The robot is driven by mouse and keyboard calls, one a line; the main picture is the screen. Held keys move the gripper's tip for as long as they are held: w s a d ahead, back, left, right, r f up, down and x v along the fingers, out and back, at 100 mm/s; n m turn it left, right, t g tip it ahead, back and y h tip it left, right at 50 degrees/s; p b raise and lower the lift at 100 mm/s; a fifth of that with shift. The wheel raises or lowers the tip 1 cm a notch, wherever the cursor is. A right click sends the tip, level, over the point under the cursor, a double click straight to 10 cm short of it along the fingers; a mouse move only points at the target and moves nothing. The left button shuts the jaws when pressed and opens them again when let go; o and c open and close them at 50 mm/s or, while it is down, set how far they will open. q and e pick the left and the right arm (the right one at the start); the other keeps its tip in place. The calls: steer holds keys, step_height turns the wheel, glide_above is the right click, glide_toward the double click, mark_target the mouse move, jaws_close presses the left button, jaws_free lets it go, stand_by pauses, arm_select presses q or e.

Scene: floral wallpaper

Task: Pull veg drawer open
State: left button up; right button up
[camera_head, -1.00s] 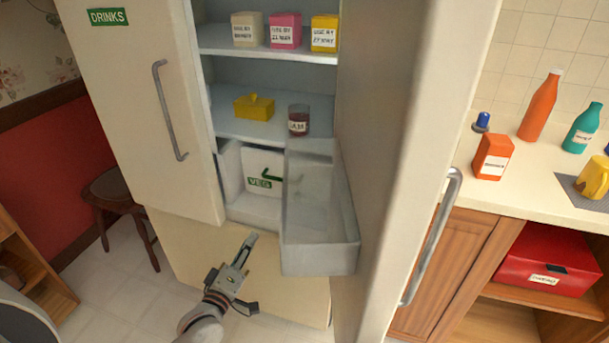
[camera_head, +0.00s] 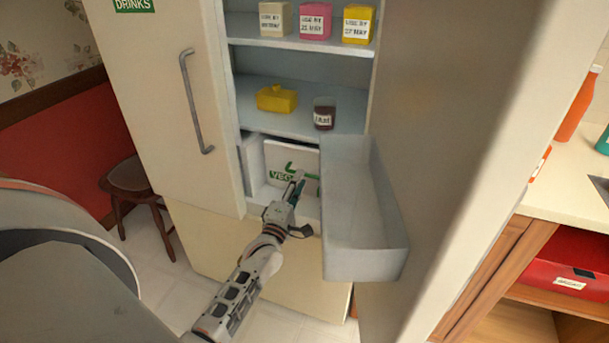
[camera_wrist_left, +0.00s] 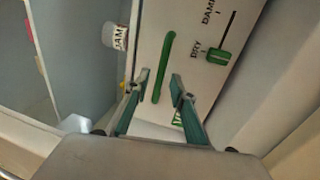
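The veg drawer (camera_head: 278,160) is a white front with green "VEG" lettering, set in the lower fridge compartment. It appears shut. In the left wrist view its front (camera_wrist_left: 190,30) shows a green bar handle (camera_wrist_left: 164,62) and a green slider marked DAMP and DRY. My left gripper (camera_head: 297,181) is in front of the drawer and covers part of the lettering and handle in the head view. In the left wrist view the gripper (camera_wrist_left: 160,82) is open, its two fingers apart with the handle in line between them. Contact cannot be told. My right gripper is not in view.
A jam jar (camera_head: 324,114) and a yellow butter dish (camera_head: 276,98) stand on the shelf above. The closed drinks door (camera_head: 165,90) is at left.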

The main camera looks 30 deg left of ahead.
arm_select(q)
steer(key=shift+x, duration=1.65)
jaws_close()
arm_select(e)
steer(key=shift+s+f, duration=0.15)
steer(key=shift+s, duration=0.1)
